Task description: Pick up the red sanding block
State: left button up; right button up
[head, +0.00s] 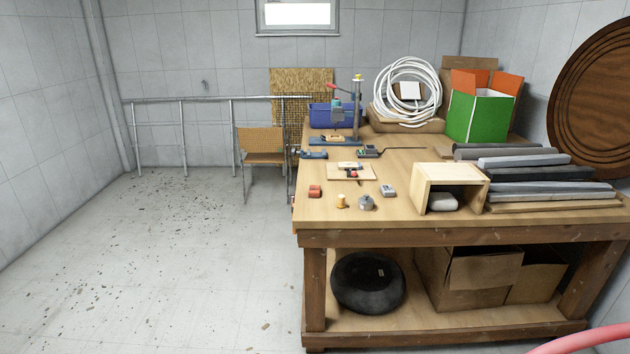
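The red sanding block (315,191) appears as a small orange-red block near the left edge of the wooden workbench (400,213). It lies flat on the bench top, apart from the things around it. Neither of my grippers shows in the head view.
A small yellowish spool-like item (341,201), a grey metal item (366,203) and a small grey box (388,191) are right of the block. A thin board (338,173) lies behind it. An open wooden box (420,192) stands further right. The floor (190,260) left of the bench is open, with scattered debris.

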aim_at(314, 190)
jog(key=i+z, duration=0.1)
jog(key=i, duration=0.45)
jog(key=i+j+z, duration=0.1)
jog(key=i, duration=0.45)
jog(key=i+j+z, duration=0.1)
jog(key=i, duration=0.4)
